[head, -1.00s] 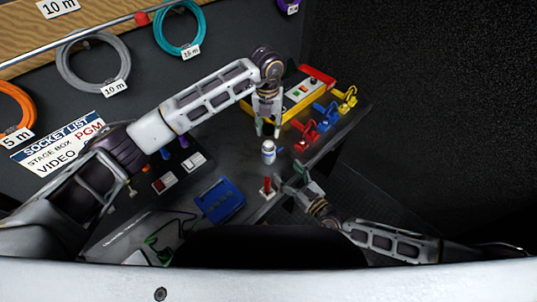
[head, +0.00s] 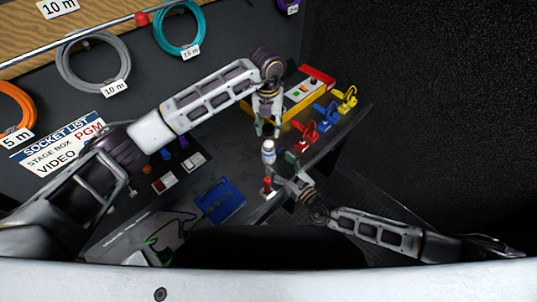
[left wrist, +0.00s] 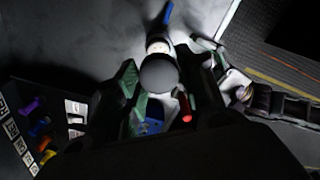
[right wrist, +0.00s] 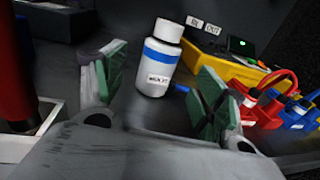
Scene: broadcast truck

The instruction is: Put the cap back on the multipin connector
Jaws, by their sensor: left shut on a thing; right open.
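A white cylinder with a blue band and a small label (right wrist: 158,62), which I take for the multipin connector, stands near the table's right edge; it also shows in the head view (head: 268,155). My left gripper (head: 267,131) is just above it, pointing down. In the left wrist view it is shut on a dark round piece (left wrist: 158,74), apparently the cap, which hides part of the white cylinder behind it. Whether they touch is hidden. My right gripper (right wrist: 160,88) is open and empty, its green pads framing the cylinder from in front; in the head view it is at the cylinder's lower right.
Red (head: 306,134), blue (head: 326,116) and yellow (head: 346,97) plugs line the right edge, beside a yellow-and-red box (head: 305,90). A red upright handle (head: 267,185) stands close to my right gripper. A blue tray (head: 220,202) lies at the lower left. Cable coils hang behind.

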